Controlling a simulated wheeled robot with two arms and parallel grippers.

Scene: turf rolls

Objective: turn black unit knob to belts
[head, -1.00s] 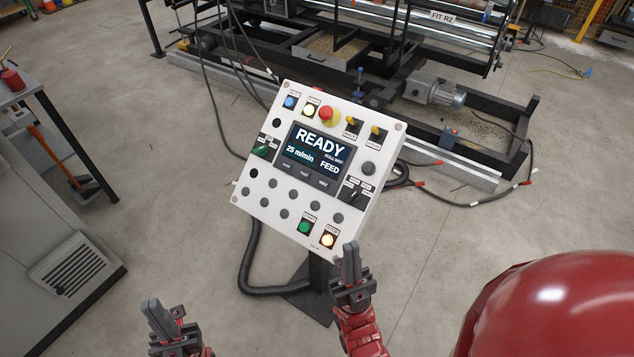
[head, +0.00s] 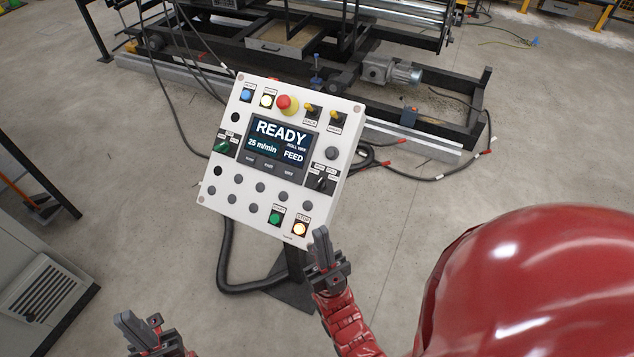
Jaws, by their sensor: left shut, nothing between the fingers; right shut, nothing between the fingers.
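The white control panel (head: 213,187) stands tilted on a dark post in the middle of the head view. The black unit knob (head: 320,183) is on its right side, below and right of the screen (head: 277,144); its small labels are too small to read, so I cannot tell its setting. My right gripper (head: 320,234) is shut and empty, below the panel's lower right corner in the picture and apart from the knob. My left gripper (head: 124,318) is shut and empty at the lower left, well away from the panel.
A green knob (head: 222,146) sits left of the screen. A red emergency button (head: 284,104), yellow-tipped switches and lit buttons share the panel. Behind is a dark machine frame (head: 470,130) with cables on the floor. A grey cabinet (head: 45,290) stands at left.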

